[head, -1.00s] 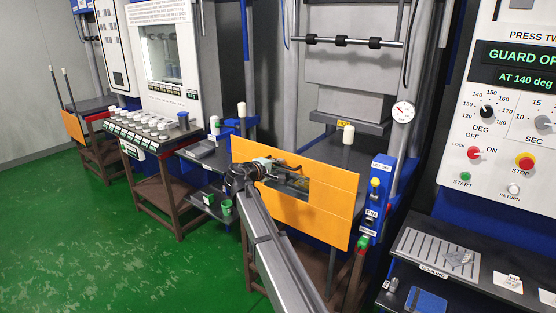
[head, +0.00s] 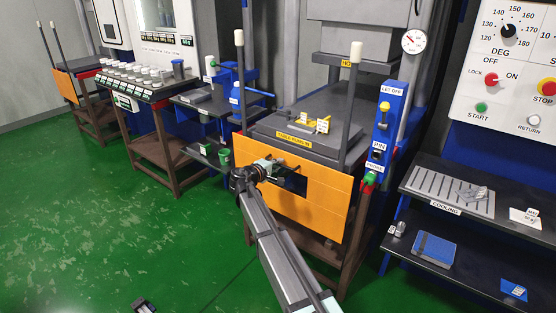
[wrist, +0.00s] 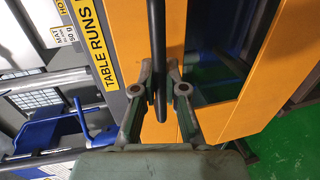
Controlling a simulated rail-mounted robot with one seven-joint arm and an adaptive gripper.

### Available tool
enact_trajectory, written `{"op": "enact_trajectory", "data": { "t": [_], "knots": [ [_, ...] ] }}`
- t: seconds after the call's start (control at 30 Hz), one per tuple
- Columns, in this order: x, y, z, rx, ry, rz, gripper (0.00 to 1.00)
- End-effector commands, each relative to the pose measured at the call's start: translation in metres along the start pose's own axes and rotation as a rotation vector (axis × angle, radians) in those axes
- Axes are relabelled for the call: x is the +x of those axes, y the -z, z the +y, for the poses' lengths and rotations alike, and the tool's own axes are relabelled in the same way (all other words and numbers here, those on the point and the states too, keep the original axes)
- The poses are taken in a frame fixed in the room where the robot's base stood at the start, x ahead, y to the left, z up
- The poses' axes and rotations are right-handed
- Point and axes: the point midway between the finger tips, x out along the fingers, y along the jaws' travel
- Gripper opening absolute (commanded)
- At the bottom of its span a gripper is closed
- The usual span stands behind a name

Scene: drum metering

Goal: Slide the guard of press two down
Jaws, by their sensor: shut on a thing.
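The orange guard (head: 325,205) of press two hangs in front of the press, low on its two dark upright posts. Its top edge lies below the table (head: 310,136) labelled "TABLE RUNS IN", and a window is cut in its middle. My gripper (head: 270,166) is at the guard's window in the head view. In the wrist view my gripper (wrist: 160,85) is shut on a dark bar (wrist: 157,45) in front of the orange guard (wrist: 206,40).
A blue post (head: 385,130) with buttons stands right of the guard. The control panel (head: 520,75) and a cooling shelf (head: 450,190) are further right. A bench with several pale jars (head: 140,72) stands left. Green floor (head: 120,220) is open at the left front.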

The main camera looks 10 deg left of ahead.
Motion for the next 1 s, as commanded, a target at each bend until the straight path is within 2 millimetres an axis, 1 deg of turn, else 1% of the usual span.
{"op": "enact_trajectory", "data": {
  "t": [0.03, 0.1, 0.5, 0.53, 0.57, 0.6, 0.87, 1.0],
  "knots": [
    [0.0014, -0.0007, -0.0072, 0.000, 0.002, -0.002, 0.00],
    [0.0020, -0.0007, -0.0100, 0.000, 0.002, -0.002, 0.00],
    [0.0023, -0.0011, -0.0139, 0.001, 0.007, -0.002, 0.00],
    [0.0023, -0.0011, -0.0140, 0.001, 0.007, -0.002, 0.18],
    [0.0023, -0.0012, -0.0141, 0.000, 0.007, -0.002, 0.28],
    [0.0024, -0.0012, -0.0141, 0.000, 0.006, -0.002, 0.37],
    [0.0020, -0.0005, -0.0114, 0.000, 0.003, -0.001, 0.37],
    [-0.0034, -0.0006, -0.0107, 0.000, 0.002, 0.000, 0.37]
  ]
}}
